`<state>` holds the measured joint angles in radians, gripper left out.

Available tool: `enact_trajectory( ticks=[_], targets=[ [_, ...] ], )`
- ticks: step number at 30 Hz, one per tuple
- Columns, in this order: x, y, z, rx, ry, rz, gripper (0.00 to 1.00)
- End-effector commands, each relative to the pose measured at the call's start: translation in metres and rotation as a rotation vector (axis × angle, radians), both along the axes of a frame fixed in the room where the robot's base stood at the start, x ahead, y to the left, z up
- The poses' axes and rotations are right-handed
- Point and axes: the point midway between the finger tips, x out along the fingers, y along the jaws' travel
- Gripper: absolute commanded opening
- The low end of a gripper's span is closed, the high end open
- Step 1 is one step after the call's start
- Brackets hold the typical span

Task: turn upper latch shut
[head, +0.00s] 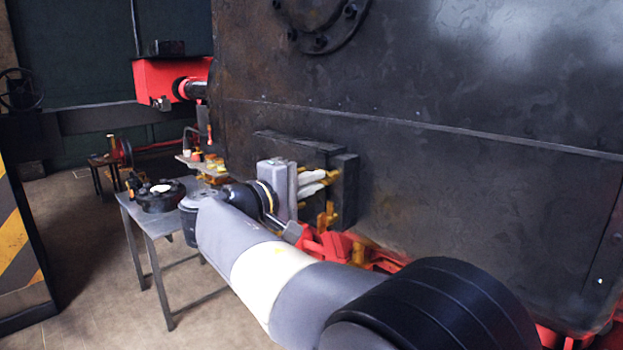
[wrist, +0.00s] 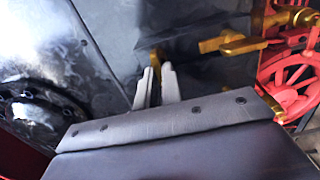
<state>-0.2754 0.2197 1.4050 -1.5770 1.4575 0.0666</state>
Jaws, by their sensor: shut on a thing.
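The upper latch (head: 333,173) is a small brass piece at the black firebox door block (head: 345,190). My gripper (head: 325,180) has its pale fingers at this latch, and they are shut on it. In the wrist view the fingers (wrist: 157,75) stand close together, with a bit of the brass latch (wrist: 155,57) showing at their tips. The fingers hide most of the latch, so its angle cannot be told. A lower brass latch (head: 328,216) sits below my gripper; a brass fitting with a bar (wrist: 235,45) shows to the right in the wrist view.
A large dark metal wall (head: 480,190) fills the right side. Red parts (head: 335,245) lie below my gripper. A grey table (head: 150,215) with a black round part (head: 160,195) stands at left. A red wheel (wrist: 290,80) shows in the wrist view. Floor at left is open.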

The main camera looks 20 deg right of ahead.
Motion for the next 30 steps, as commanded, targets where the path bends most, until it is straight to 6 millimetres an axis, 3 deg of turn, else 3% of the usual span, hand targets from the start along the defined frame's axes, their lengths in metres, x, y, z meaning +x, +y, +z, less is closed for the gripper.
enact_trajectory(
  ticks=[17,18,24,30],
  targets=[
    [0.0003,0.0002,-0.0005,-0.011,0.028,0.001,0.00],
    [0.0003,0.0002,-0.0005,-0.011,0.028,0.001,0.11],
    [0.0002,0.0002,-0.0004,-0.011,0.027,0.001,0.27],
    [0.0001,0.0000,-0.0003,-0.011,0.026,0.000,0.29]
  ],
)
